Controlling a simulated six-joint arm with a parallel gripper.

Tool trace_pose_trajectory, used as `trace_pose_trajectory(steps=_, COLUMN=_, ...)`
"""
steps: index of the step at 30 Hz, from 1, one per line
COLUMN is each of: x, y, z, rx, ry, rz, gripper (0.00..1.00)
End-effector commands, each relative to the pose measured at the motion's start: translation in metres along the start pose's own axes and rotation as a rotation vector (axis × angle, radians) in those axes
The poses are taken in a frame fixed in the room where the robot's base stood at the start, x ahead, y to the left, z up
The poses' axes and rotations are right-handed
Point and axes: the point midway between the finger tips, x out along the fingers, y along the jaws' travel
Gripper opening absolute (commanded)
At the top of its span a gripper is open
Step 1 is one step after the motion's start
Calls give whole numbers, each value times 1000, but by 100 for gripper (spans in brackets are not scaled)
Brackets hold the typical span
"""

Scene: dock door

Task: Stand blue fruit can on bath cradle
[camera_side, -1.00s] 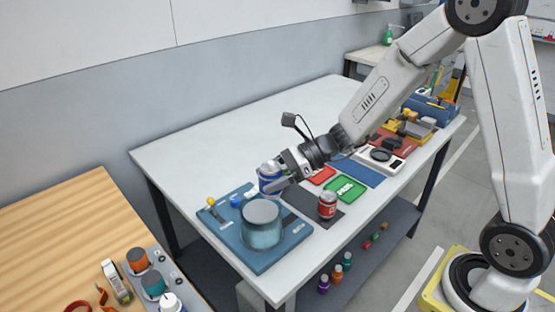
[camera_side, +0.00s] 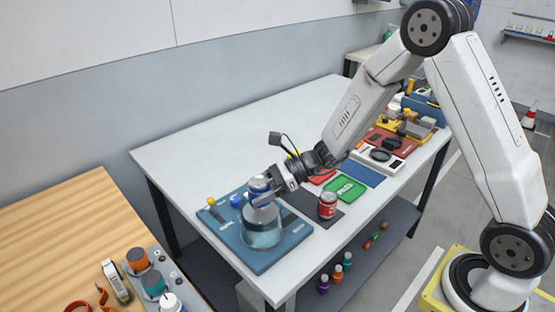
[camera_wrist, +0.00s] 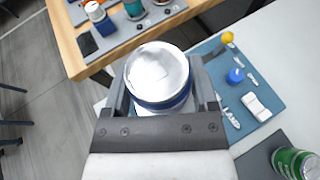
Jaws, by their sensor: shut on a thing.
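The blue fruit can (camera_side: 259,186) is upright in my gripper (camera_side: 265,194), over the round bath (camera_side: 262,235) on the blue board. In the wrist view the can's silver lid (camera_wrist: 157,70) faces the camera, with blue sides below and one finger on each side. My gripper (camera_wrist: 160,90) is shut on it. The bath is a clear vessel with teal liquid. A grey disc-like top, seemingly the cradle, shows partly under the can (camera_side: 262,215). I cannot tell whether the can touches it. In the wrist view the can and gripper hide the bath.
A blue board (camera_side: 230,241) carries the bath, a yellow knob (camera_side: 211,201) and a blue knob (camera_side: 236,201). A red can (camera_side: 327,205) stands on a dark mat to the right. A green can (camera_wrist: 294,163) shows in the wrist view. The back of the white table is clear.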

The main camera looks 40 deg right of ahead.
Motion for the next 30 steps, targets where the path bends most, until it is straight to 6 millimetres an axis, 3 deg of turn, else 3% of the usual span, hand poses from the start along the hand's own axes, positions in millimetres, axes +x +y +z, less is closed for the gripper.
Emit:
trace_pose_trajectory(steps=6, x=6, y=0, z=-14, rx=0, ry=-1, rz=-1, gripper=6)
trace_pose_trajectory(steps=20, x=7, y=0, z=-18, rx=0, ry=-1, rz=-1, gripper=6)
trace_pose_trajectory(steps=21, x=7, y=0, z=-17, rx=0, ry=0, rz=-1, gripper=88)
trace_pose_trajectory(steps=22, x=7, y=0, z=-17, rx=0, ry=0, rz=-1, gripper=97)
trace_pose_trajectory(steps=30, x=7, y=0, z=-17, rx=0, ry=0, rz=-1, gripper=100)
